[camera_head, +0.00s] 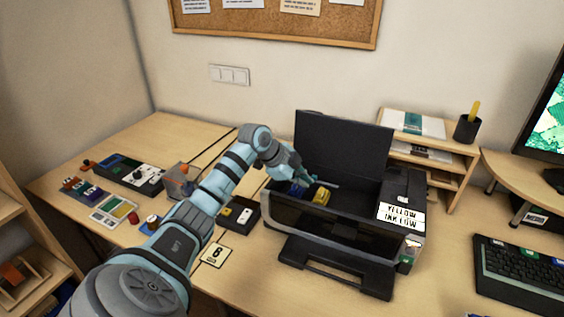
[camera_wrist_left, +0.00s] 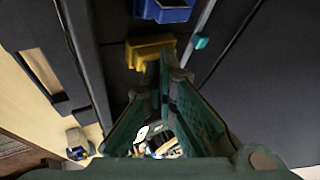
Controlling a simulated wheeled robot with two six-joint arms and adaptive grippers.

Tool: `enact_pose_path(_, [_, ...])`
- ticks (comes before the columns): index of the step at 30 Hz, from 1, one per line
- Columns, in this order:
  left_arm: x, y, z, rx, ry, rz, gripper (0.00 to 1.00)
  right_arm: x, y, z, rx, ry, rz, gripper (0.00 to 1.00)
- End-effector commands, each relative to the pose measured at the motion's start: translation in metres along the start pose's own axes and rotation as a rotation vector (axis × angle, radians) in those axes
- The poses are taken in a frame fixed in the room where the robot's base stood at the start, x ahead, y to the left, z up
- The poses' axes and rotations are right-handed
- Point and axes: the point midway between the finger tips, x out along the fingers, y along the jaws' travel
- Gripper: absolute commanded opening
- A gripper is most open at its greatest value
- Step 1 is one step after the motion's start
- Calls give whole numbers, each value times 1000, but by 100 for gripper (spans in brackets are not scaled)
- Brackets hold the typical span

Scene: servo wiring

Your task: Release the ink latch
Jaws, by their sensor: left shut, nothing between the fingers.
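The printer (camera_head: 345,233) stands on the desk with its black lid (camera_head: 343,150) raised. A sign on it (camera_head: 401,216) reads "YELLOW INK LOW". Inside its open bay sit a blue cartridge (camera_head: 297,188) and a yellow cartridge (camera_head: 321,196); the wrist view shows both, blue (camera_wrist_left: 168,11) and yellow (camera_wrist_left: 148,50). A small teal tab (camera_wrist_left: 201,42), which looks like the ink latch, sits on a rail beside the yellow cartridge. My left gripper (camera_head: 304,179) is over the bay, shut and empty. Its fingertips (camera_wrist_left: 167,62) appear close to the yellow cartridge; contact cannot be told. My right gripper is out of view.
The raised lid stands behind my left gripper. A small black box (camera_head: 238,215) and a card marked 8 (camera_head: 216,255) lie left of the printer. A wooden shelf (camera_head: 440,160) stands behind it to the right, and a keyboard (camera_head: 520,275) lies at the right.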

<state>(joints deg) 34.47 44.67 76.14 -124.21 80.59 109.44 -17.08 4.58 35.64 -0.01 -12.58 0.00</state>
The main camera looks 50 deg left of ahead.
Motion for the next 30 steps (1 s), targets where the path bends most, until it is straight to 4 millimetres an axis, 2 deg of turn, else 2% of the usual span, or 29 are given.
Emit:
enact_pose_path(6, [-49, 2, 6, -2, -7, 2, 0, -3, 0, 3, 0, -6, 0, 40])
enact_pose_path(12, [-72, 3, 6, -6, -6, 2, 0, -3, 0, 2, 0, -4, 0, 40])
enact_pose_path(30, [-74, 3, 5, -6, -3, 3, 0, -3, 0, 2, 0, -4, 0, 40])
